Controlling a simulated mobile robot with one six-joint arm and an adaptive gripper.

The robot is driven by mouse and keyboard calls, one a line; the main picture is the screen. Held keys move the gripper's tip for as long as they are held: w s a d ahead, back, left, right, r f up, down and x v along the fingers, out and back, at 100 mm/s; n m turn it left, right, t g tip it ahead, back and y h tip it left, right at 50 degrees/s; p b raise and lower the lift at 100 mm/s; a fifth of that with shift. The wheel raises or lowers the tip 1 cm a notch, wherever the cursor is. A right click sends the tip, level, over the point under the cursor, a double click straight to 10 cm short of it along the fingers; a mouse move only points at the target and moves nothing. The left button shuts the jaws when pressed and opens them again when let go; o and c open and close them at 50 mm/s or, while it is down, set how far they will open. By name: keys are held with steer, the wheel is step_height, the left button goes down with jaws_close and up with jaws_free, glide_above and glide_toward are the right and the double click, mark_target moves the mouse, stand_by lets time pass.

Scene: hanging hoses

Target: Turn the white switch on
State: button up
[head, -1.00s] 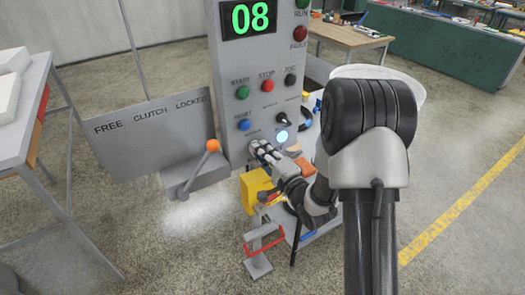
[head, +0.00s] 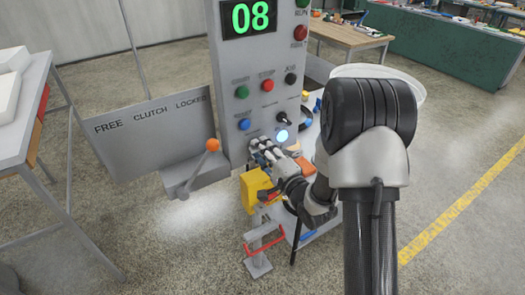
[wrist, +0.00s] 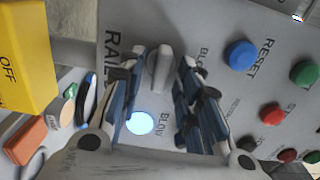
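The white switch (wrist: 160,68), a pale stubby lever, stands on the grey panel in the wrist view, beside the partly hidden label "RAIL". My gripper (wrist: 162,72) is open, with one finger on each side of the switch. Gaps show between the fingers and the switch, so it is not clamped. In the head view my gripper (head: 261,147) is at the lower part of the panel, and its fingers hide the switch there.
The control panel (head: 258,62) carries a lit round lamp (head: 282,136), a black knob (head: 284,118) and a blue button (head: 244,124) close to my gripper. An orange-knobbed clutch lever (head: 212,145) is on the left. A yellow box (head: 254,189) is below.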

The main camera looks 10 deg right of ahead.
steer(key=v, duration=1.2)
steer(key=s+d+r+n+g+h, duration=0.3)
steer(key=s+r+n+g+h, duration=0.2)
steer(key=r+n+g+h, duration=0.3)
steer(key=s+a+r+n+g+y, duration=0.1)
steer(key=s+a+n+g, duration=0.1)
steer(key=s, duration=0.8)
steer(key=s+a+r+n+g+y, duration=0.1)
steer(key=s+a+n, duration=0.3)
steer(key=s, duration=0.6)
steer(key=shift+a+n+g, duration=0.3)
steer(key=shift+a+g, duration=0.3)
steer(key=shift+g, duration=0.2)
